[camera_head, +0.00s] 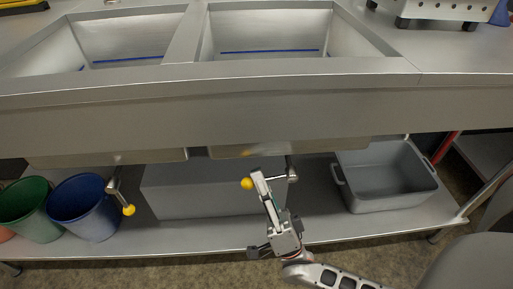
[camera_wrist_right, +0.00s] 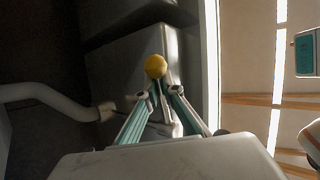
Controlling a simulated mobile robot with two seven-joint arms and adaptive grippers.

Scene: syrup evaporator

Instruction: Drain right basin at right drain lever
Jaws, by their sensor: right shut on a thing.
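The right basin (camera_head: 266,28) is a steel tub with a blue line on its inner wall; its floor is only partly visible. Under it, the right drain lever has a yellow knob (camera_head: 247,184) and sits by a short drain pipe (camera_head: 291,172). My right gripper (camera_head: 262,182) is shut on the lever just behind the knob, hiding part of its shaft. In the right wrist view the yellow knob (camera_wrist_right: 156,66) shows just beyond the fingertips (camera_wrist_right: 160,93). My left gripper is not in view.
The left basin (camera_head: 118,42) has its own yellow-knobbed lever (camera_head: 128,209) below. On the lower shelf stand a green bucket (camera_head: 30,212), a blue bucket (camera_head: 84,210), a grey block (camera_head: 200,190) and an open grey tub (camera_head: 388,177). The counter's front edge (camera_head: 230,120) overhangs the shelf.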

